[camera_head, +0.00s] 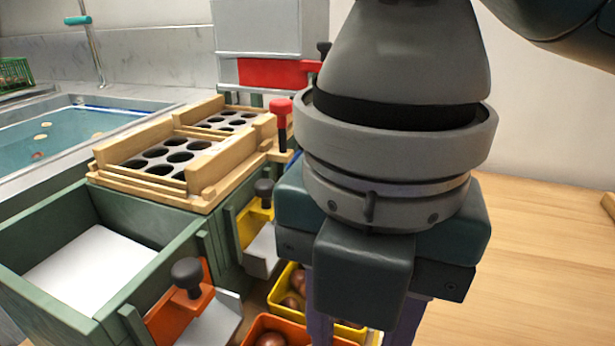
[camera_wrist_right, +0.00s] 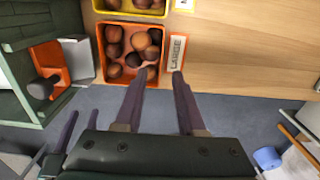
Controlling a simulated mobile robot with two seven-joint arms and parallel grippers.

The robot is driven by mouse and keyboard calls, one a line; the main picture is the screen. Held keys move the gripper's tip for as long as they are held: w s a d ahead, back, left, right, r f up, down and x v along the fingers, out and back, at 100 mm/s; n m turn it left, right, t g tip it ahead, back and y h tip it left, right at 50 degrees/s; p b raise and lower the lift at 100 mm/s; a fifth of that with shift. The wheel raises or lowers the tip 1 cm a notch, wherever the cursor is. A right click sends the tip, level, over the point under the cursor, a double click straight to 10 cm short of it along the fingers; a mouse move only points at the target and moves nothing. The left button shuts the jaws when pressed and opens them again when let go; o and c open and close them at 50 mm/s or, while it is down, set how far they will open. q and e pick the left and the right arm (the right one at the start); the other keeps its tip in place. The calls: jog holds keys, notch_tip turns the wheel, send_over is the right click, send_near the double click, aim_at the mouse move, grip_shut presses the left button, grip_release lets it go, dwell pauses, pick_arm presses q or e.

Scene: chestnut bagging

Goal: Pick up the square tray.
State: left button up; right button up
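An orange square tray (camera_wrist_right: 131,71) holds several brown chestnuts in the right wrist view; a label reading LARGE stands beside it. In the head view its rim (camera_head: 262,320) shows at the bottom edge, partly cut off. My right gripper (camera_wrist_right: 155,90) is open and empty. In the wrist view its two purple fingers point at the near right part of the orange tray, apart from each other. In the head view the right gripper (camera_head: 362,325) covers part of the trays. Two purple strips at the lower left of the wrist view may be my left gripper; I cannot tell.
A yellow tray (camera_head: 289,280) of chestnuts sits behind the orange one. A green sorting box (camera_head: 60,300) with chutes and dark knobs stands left. A wooden frame with round holes (camera_head: 100,170) and a sink are beyond. The wooden table (camera_wrist_right: 250,55) is clear at right.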

jog(key=f, duration=0.3)
jog(key=shift+s+d+b, duration=0.2)
jog(key=shift+s+b, duration=0.2)
notch_tip(320, 180, down, 6)
jog(key=shift+w+a+r+b, duration=0.1)
jog(key=shift+w+b, duration=0.05)
jog(key=shift+b, duration=1)
pick_arm(q)
jog(key=f, duration=0.3)
jog(key=shift+s+d+f, duration=0.15)
jog(key=shift+s+d, duration=0.1)
jog(key=shift+s, duration=0.1)
pick_arm(e)
jog(key=shift+c, duration=0.5)
grip_shut()
pick_arm(q)
jog(key=shift+a, duration=0.1)
